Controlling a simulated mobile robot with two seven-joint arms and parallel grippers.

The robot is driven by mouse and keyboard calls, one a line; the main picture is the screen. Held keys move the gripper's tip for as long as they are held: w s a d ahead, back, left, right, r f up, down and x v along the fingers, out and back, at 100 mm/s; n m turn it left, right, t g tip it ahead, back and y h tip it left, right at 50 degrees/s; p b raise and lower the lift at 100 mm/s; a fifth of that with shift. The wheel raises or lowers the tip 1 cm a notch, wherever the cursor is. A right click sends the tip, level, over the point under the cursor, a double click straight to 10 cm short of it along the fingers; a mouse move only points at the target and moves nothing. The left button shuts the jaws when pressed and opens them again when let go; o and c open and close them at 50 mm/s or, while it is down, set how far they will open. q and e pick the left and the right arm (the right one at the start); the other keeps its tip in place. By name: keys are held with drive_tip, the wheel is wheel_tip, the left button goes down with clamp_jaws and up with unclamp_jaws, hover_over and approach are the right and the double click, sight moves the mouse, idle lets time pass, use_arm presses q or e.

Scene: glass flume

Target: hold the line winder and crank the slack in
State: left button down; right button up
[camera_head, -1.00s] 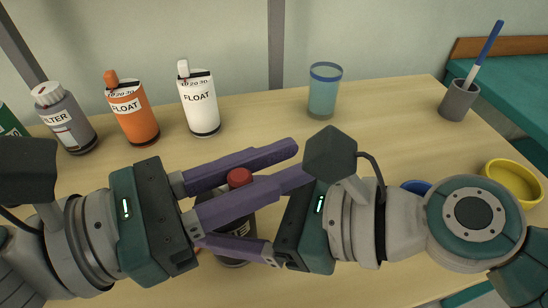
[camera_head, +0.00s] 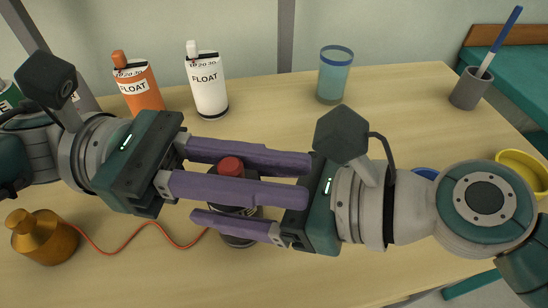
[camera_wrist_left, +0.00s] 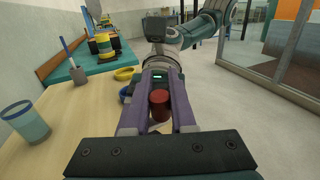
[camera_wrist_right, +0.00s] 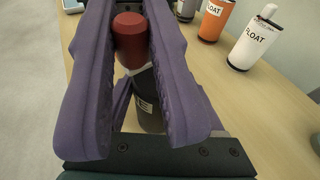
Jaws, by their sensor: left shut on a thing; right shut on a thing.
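The line winder is a dark cylinder (camera_head: 238,241) with a pale label and a red knob (camera_head: 231,166) on top. It stands over the table in the middle of the head view, largely covered by fingers. My left gripper (camera_head: 306,177) has its long purple fingers on both sides of the red knob, which also shows between them in the left wrist view (camera_wrist_left: 160,104). My right gripper (camera_head: 194,214) is shut on the winder's body, lower than the left fingers. The right wrist view shows the dark body (camera_wrist_right: 148,112) below the red knob (camera_wrist_right: 131,38). An orange line (camera_head: 150,226) runs left from the winder.
A brass weight (camera_head: 45,240) sits at the line's left end. Orange (camera_head: 140,88) and white (camera_head: 207,88) float bottles and a blue-green cup (camera_head: 335,78) stand behind. A grey brush pot (camera_head: 468,92) and yellow bowl (camera_head: 525,172) are at right.

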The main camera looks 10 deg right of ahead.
use_arm(q)
drive_tip(key=shift+s+a+g, duration=0.15)
drive_tip(key=shift+g, duration=0.25)
drive_tip(key=c, duration=0.7)
unclamp_jaws()
drive_tip(key=shift+c, duration=0.2)
drive_tip(key=shift+r+m, duration=0.15)
drive_tip(key=shift+m, duration=0.15)
wheel_tip(320, 180, up, 10)
